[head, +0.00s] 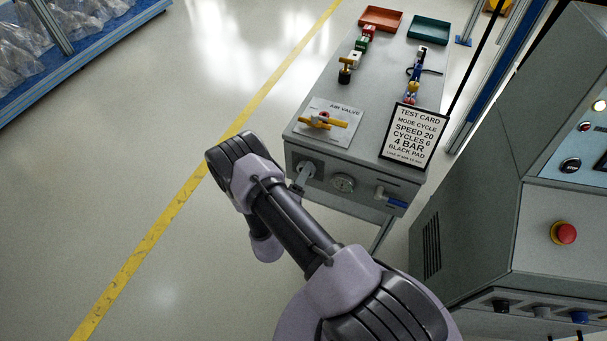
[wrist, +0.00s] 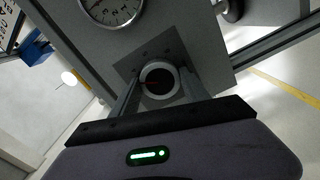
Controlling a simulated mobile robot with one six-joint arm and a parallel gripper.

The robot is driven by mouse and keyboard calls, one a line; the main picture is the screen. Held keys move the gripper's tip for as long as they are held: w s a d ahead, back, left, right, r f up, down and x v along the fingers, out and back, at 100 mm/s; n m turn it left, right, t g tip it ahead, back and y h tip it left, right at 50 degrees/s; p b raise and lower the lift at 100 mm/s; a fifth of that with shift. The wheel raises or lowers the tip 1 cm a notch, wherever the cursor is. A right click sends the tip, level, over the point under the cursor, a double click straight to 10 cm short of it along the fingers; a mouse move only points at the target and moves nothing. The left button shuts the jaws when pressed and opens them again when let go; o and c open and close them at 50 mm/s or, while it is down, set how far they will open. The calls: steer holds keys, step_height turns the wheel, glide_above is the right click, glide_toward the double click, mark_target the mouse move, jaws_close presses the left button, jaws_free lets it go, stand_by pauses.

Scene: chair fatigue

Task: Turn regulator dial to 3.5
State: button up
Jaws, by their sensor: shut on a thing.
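The regulator dial (wrist: 158,78), a round dark knob with a pale ring and a thin reddish mark, sits on a grey front panel in the wrist view. My gripper (wrist: 156,88) is shut on it, one finger on each side. No numbers are readable around the dial. A round white pressure gauge (wrist: 110,8) is beside it, cut off by the top edge; the gauge also shows in the head view (head: 343,183). In the head view my gripper (head: 304,176) is at the left of the cabinet's front panel, and the dial is mostly hidden there.
The grey cabinet (head: 365,120) carries a yellow air valve handle (head: 322,121), a test card (head: 410,136), an orange tray (head: 381,18) and a green tray (head: 429,30). A blue-handled valve (head: 391,200) sticks out at right. A console with a red button (head: 564,233) stands right.

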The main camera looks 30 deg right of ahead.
steer(key=shift+n, duration=0.6)
steer(key=o, duration=1.4)
steer(key=shift+c, duration=0.2)
steer(key=shift+a, duration=0.1)
steer(key=p+v, duration=0.4)
steer(key=v, duration=1.3)
steer(key=shift+s+p, duration=0.2)
steer(key=shift+p, duration=0.15)
steer(key=shift+a+f, duration=0.1)
